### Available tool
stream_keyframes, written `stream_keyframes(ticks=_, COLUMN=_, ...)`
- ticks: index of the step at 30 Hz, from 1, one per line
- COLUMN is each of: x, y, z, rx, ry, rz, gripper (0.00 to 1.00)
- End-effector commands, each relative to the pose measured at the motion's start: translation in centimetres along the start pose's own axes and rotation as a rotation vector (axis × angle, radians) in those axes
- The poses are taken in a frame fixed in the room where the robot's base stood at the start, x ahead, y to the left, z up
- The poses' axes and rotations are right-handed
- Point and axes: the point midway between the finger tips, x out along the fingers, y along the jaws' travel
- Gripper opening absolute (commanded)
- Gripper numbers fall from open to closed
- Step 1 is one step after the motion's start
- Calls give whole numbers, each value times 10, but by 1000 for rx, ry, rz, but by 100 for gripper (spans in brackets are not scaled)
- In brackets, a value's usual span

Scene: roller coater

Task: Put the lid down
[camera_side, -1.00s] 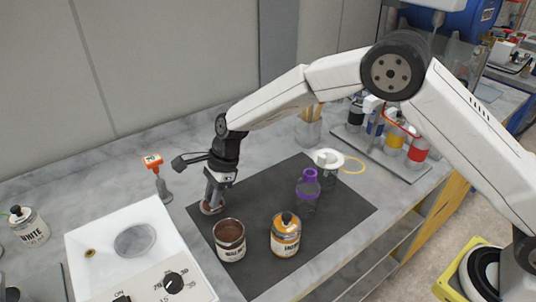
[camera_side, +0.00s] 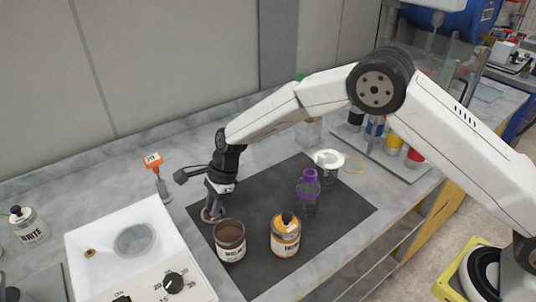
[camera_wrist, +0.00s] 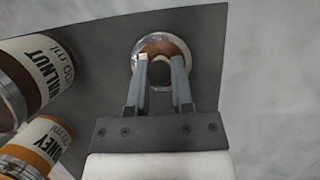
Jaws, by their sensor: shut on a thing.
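My gripper (camera_side: 214,202) points down over the back left part of the dark mat (camera_side: 266,190). It is shut on the dark knob of a round lid (camera_side: 207,217), which lies flat at or just above the mat. I cannot tell whether it touches. In the wrist view my gripper (camera_wrist: 160,68) has a finger on each side of the knob, and the lid (camera_wrist: 160,43) shows a silver rim and brown middle. The walnut can (camera_side: 230,243) stands open in front of the lid, brown inside. It also shows at the left in the wrist view (camera_wrist: 30,75).
The honey can (camera_side: 285,238), with a black-knobbed lid on, stands right of the walnut can. A purple-capped bottle (camera_side: 307,188) and a white-topped item (camera_side: 328,160) stand behind it. A white machine (camera_side: 95,245) is at the left. The mat's right part is clear.

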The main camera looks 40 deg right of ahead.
Motion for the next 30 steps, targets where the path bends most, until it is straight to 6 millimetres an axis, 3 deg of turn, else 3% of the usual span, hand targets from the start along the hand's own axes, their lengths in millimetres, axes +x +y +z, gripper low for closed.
stream_keyframes(ticks=2, x=2, y=0, z=-1, rx=0, ry=0, rz=1, gripper=0)
stream_keyframes(ticks=3, x=2, y=0, z=-1, rx=0, ry=0, rz=1, gripper=31)
stream_keyframes(ticks=6, x=2, y=0, z=-1, rx=0, ry=0, rz=0, gripper=63)
stream_keyframes(ticks=20, x=-2, y=0, z=1, rx=0, ry=0, rz=-1, gripper=63)
stream_keyframes(ticks=30, x=-35, y=-1, z=0, rx=1, ry=-2, rz=-3, gripper=63)
